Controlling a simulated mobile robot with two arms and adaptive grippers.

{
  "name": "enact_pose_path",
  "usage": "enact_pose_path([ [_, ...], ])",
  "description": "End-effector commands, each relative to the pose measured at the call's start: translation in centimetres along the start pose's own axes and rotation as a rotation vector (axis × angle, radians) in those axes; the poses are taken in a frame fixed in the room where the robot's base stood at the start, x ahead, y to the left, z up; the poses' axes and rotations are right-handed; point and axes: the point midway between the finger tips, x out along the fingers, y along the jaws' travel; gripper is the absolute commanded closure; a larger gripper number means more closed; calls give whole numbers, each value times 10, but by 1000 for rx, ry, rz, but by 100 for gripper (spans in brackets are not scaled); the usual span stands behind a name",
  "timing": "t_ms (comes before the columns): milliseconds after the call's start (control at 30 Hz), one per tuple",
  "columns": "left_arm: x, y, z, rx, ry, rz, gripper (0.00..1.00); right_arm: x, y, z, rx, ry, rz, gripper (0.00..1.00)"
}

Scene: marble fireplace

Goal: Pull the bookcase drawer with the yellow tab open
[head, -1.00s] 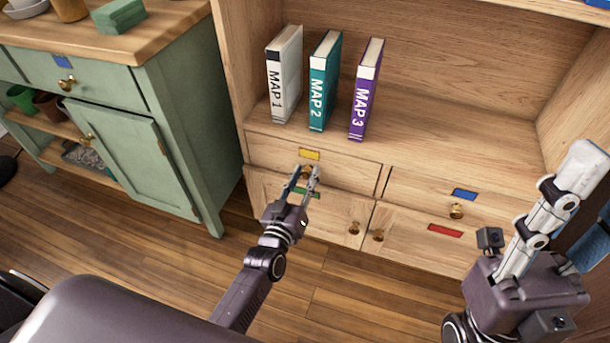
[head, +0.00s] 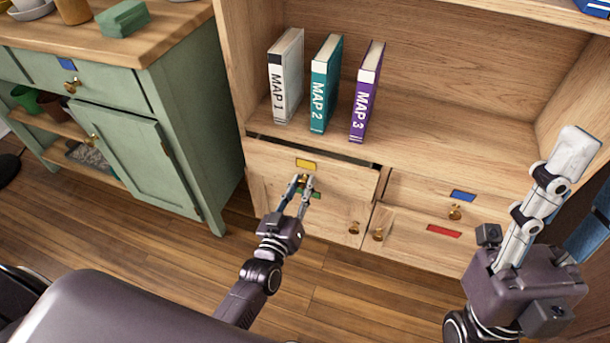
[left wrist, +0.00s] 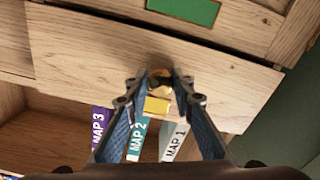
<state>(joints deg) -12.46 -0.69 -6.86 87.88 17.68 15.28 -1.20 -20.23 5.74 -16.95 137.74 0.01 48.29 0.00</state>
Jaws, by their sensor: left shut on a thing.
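The bookcase drawer with the yellow tab (head: 280,158) is at the upper left of the drawer fronts. It stands a little out, with a dark gap along its top edge. Its yellow tab (head: 306,164) sits above its knob. My left gripper (head: 304,180) is shut on the brass knob, which shows between the fingertips in the left wrist view (left wrist: 160,80). The yellow tab also shows in that view (left wrist: 157,105). In the head view the fingers partly hide the knob. My right gripper (head: 570,155) is raised at the right, away from the drawers; its jaw state is unclear.
A green tab (head: 316,195) marks the door below. A blue-tab drawer (head: 425,190) and a red-tab front (head: 415,232) are at the right, closed. Three map books (head: 325,85) stand on the shelf above. A green cabinet (head: 130,150) stands left. The wooden floor in front is clear.

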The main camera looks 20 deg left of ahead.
Motion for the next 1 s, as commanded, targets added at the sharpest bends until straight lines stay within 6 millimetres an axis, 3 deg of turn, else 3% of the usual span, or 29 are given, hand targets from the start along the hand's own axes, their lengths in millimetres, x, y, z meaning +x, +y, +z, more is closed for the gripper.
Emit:
enact_pose_path([
  [33,-9,1,-2,0,-4,-1,100,3,2,24,-8,-110,3,60],
  [200,-33,0,-2,1,-4,-1,100,-7,8,85,-23,-388,9,60],
  [500,-76,1,-2,1,-4,0,100,-59,20,165,-45,-832,27,60],
  [700,-105,0,-2,1,-4,0,100,-107,29,195,-57,-1095,43,60],
  [1000,-141,0,-1,0,-2,0,100,-170,37,211,-66,-1389,63,60],
])
